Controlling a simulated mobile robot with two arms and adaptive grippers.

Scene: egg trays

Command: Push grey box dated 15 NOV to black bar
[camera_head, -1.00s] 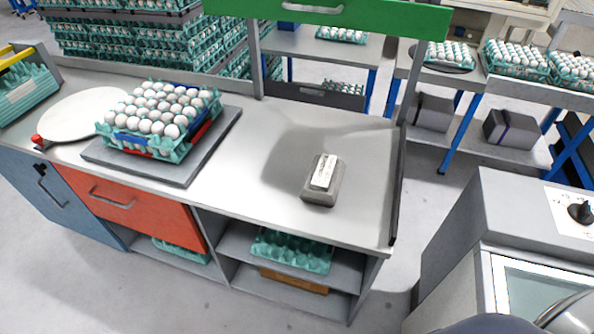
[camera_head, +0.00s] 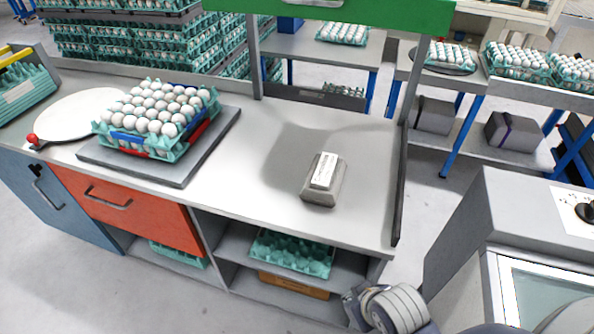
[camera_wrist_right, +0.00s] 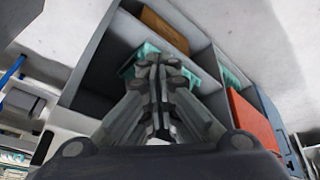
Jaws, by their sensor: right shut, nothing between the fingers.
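The grey box (camera_head: 321,192) stands on the right part of the metal table, with a white label (camera_head: 324,170) on its top; the date is too small to read. The black bar (camera_head: 400,195) runs along the table's right edge, apart from the box, with bare table between them. My right gripper (camera_head: 356,300) is at the bottom of the head view, below and in front of the table's front right corner, away from the box. In the right wrist view its fingers (camera_wrist_right: 158,75) are closed together and empty, with the table's shelves beyond. My left gripper is not in view.
A grey slab (camera_head: 180,176) with a teal egg tray (camera_head: 185,150) lies left of the box. A white round board (camera_head: 75,118) is farther left. A grey machine cabinet (camera_head: 470,225) stands right of the table. The table around the box is clear.

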